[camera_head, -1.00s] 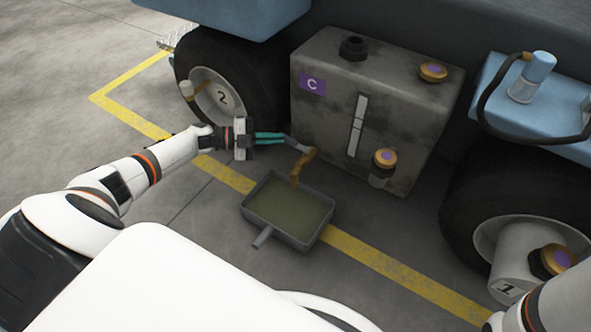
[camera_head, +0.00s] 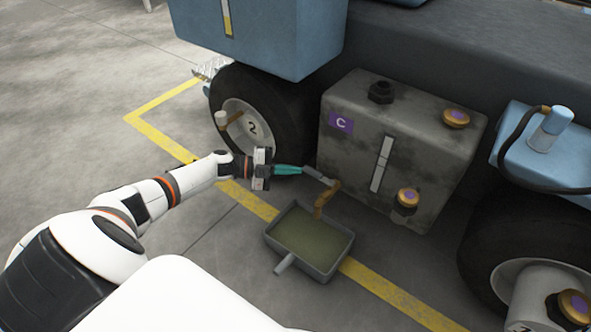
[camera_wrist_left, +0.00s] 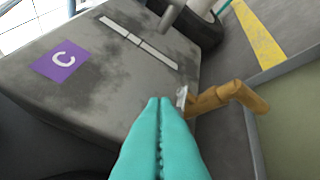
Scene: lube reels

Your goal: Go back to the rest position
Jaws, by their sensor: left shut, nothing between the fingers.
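My left gripper (camera_head: 303,170) reaches in from the left, in front of the grey tank marked C (camera_head: 350,160). Its teal fingers are closed together with nothing between them; they also show shut in the left wrist view (camera_wrist_left: 160,105). My right gripper is not in view.
A grey drip pan (camera_head: 283,285) holding greenish liquid stands on the floor below the valve. Wheel 2 (camera_head: 236,122) is left of the tank, another black wheel (camera_head: 480,240) to its right. Open floor (camera_head: 100,90) lies at the left.

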